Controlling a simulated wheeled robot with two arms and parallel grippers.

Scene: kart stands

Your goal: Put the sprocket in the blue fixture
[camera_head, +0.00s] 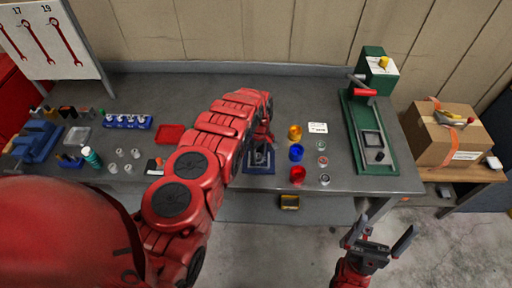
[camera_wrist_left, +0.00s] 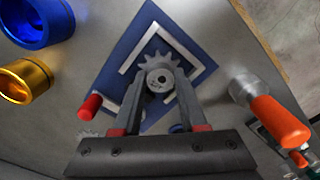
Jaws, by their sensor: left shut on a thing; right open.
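The sprocket (camera_wrist_left: 158,62) is a grey toothed wheel with a hub, held between the fingertips of my left gripper (camera_wrist_left: 160,84) in the left wrist view. It is over the blue fixture (camera_wrist_left: 112,82), a blue plate with pale L-shaped corner rails, and appears between the rails. I cannot tell whether it touches the plate. In the head view the fixture (camera_head: 261,168) lies at the bench's front edge, partly hidden by my left gripper (camera_head: 262,138). The sprocket is hidden there. My right gripper (camera_head: 380,242) is open and empty, off the bench's front right.
Yellow (camera_head: 295,132), blue (camera_head: 296,152) and red (camera_head: 297,174) cups stand right of the fixture. An orange-handled tool (camera_wrist_left: 278,120) and a red-tipped piece (camera_wrist_left: 90,106) lie beside the fixture. A green press (camera_head: 368,130) stands at the bench's right end.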

